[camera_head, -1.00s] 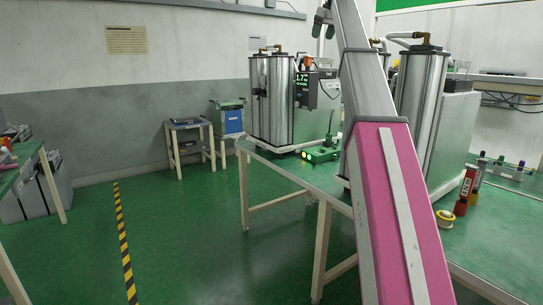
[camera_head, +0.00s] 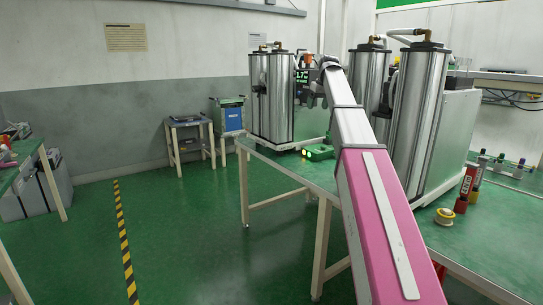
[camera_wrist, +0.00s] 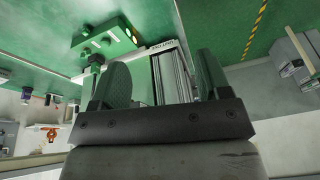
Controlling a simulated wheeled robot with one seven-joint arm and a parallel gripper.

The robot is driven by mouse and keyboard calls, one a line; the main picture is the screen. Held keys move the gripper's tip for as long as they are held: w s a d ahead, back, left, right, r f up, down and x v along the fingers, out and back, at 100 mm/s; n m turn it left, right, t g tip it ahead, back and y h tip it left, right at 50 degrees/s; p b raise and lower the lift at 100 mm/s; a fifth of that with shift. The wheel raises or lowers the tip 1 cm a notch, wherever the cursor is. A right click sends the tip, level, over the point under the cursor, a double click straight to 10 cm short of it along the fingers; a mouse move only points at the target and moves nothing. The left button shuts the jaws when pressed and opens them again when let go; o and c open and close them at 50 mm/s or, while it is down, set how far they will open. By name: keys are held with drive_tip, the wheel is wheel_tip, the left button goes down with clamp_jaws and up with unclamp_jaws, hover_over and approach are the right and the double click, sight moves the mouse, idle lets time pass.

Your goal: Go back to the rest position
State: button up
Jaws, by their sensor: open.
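My gripper (camera_head: 316,96) shows in the head view at the end of my raised arm, above the green-topped table (camera_head: 285,170), in front of the silver columns at the back. In the wrist view my gripper (camera_wrist: 163,82) has its two dark fingers wide apart. A ribbed metal body shows behind the gap, and I see nothing held between the fingers. A green device (camera_head: 319,151) with lit lamps lies on the table beyond the arm; it also shows in the wrist view (camera_wrist: 104,40), upper left.
Silver columns (camera_head: 271,98) with a display stand at the table's back, and taller columns (camera_head: 416,120) stand right of my arm. A yellow spool (camera_head: 445,216) and red bottles (camera_head: 467,182) are at the right. Floor left of the table is clear, marked by a striped line (camera_head: 123,235).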

drive_tip(key=s+f+m, duration=0.1)
drive_tip(key=s+f, duration=0.4)
drive_tip(key=f, duration=0.6)
drive_tip(key=s+a+f+m+g+h, duration=0.1)
drive_tip(key=s+f, duration=0.3)
drive_tip(key=f, duration=0.7)
drive_tip(key=s+f+m, duration=0.1)
drive_tip(key=s+f, duration=0.4)
drive_tip(key=f, duration=0.6)
drive_tip(key=s+f+m+g+h, duration=0.1)
drive_tip(key=s+f, duration=2.1)
drive_tip(key=s, duration=0.1)
drive_tip(key=shift+s+a+m+g, duration=0.15)
drive_tip(key=shift+s+m+g, duration=0.15)
drive_tip(key=shift+g, duration=0.1)
